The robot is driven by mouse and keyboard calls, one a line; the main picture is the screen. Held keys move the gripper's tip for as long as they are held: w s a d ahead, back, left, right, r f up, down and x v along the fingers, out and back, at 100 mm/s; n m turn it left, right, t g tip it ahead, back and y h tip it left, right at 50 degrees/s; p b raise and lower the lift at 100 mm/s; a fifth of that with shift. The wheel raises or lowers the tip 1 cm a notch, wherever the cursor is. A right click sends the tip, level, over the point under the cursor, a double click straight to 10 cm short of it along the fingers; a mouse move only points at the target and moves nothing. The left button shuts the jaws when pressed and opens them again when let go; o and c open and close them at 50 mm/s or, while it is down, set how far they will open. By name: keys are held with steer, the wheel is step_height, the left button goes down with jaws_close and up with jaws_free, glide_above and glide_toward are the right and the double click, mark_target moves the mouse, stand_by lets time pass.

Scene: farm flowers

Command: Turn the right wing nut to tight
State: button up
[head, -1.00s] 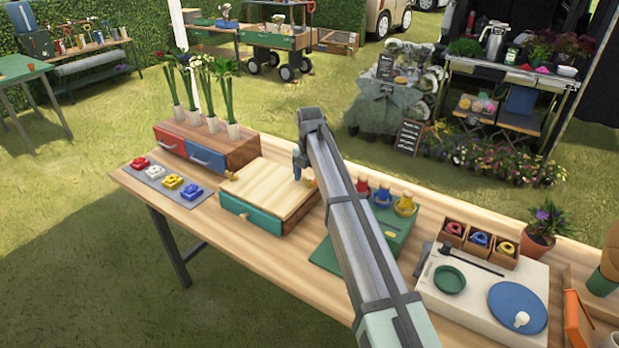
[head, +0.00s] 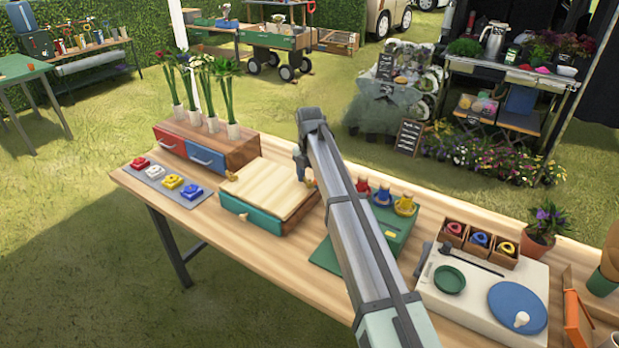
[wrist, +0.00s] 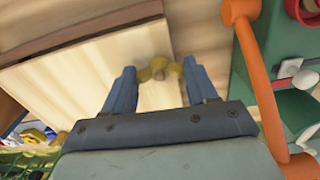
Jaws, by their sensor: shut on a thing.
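The right wing nut (head: 310,178), tan-yellow, stands at the right edge of a wooden-lidded press (head: 262,190). In the wrist view the wing nut (wrist: 158,72) sits between the tips of my gripper's blue fingers (wrist: 160,78), its two wings spread toward them. My gripper (head: 303,178) points down at the nut in the head view and is shut on it, with the fingers apart by the nut's width. The left wing nut (head: 232,175) is at the lid's left edge. The nut's underside and thread are hidden.
A green box (head: 392,238) with several coloured bottles stands close on the right. An orange handle (wrist: 262,90) rises close to my gripper's right side in the wrist view. A drawer box (head: 205,158) with flower vases stands behind left.

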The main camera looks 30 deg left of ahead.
steer(key=m, duration=0.6)
steer(key=shift+m, duration=0.3)
steer(key=m, duration=0.6)
steer(key=shift+r, duration=0.1)
steer(key=m, duration=0.7)
steer(key=shift+w+m, duration=0.1)
steer(key=shift+m, duration=0.2)
steer(key=m, duration=1.2)
steer(key=shift+m, duration=0.3)
steer(key=m, duration=0.6)
steer(key=shift+a, duration=0.1)
steer(key=m, duration=0.6)
steer(key=shift+m, duration=0.4)
steer(key=m, duration=0.6)
steer(key=shift+m, duration=0.3)
